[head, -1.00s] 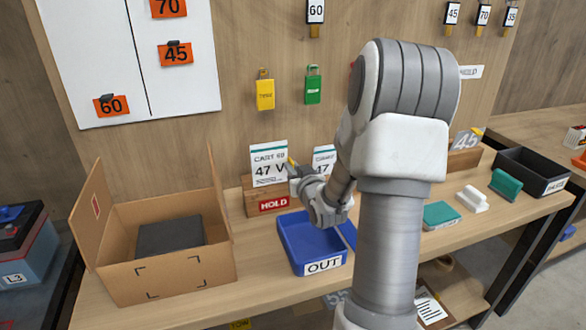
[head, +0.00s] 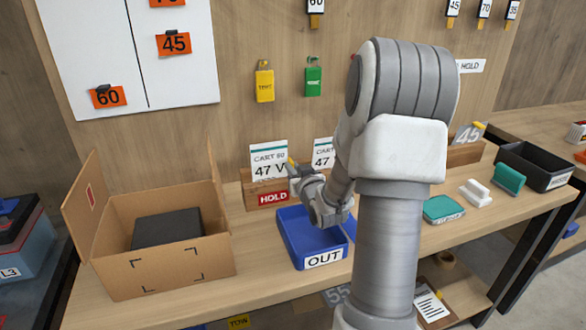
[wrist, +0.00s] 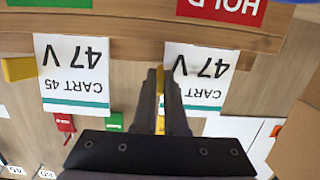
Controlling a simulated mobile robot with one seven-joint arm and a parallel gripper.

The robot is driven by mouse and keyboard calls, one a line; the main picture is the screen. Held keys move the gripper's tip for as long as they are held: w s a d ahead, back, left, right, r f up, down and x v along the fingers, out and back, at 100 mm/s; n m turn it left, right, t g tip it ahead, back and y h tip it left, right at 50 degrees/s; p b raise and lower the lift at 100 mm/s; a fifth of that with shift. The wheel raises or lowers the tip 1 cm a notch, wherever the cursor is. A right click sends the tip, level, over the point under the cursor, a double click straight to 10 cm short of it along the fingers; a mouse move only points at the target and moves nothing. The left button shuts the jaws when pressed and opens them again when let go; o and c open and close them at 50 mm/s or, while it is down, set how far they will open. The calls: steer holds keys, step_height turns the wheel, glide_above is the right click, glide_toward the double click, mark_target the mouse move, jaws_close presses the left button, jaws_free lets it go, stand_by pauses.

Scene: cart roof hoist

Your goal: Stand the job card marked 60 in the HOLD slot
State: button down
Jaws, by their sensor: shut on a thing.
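The white job card marked CART 60, 47 V (head: 268,161) stands upright at the wooden block with the red HOLD label (head: 273,198). Its lower edge is hidden by the block. In the wrist view this card (wrist: 205,72) is upside down and its number is covered by my gripper (wrist: 165,75). My fingers are shut on the card's yellow tab (wrist: 160,124) at its side. My gripper (head: 293,170) is just right of the card in the head view. The contact inside the slot is hidden.
A second card, CART 45 (wrist: 73,75), stands beside it. The blue OUT tray (head: 290,240) lies below my gripper. An open cardboard box (head: 165,270) stands at left. A wooden block with a 45 card (head: 468,133) and a dark tray (head: 530,172) are at right.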

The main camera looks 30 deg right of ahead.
steer(key=shift+c, duration=2)
jaws_free()
steer(key=shift+s, duration=0.15)
steer(key=f+b+v, duration=0.1)
steer(key=v, duration=0.5)
steer(key=shift+s, duration=0.45)
steer(key=shift+a, duration=0.15)
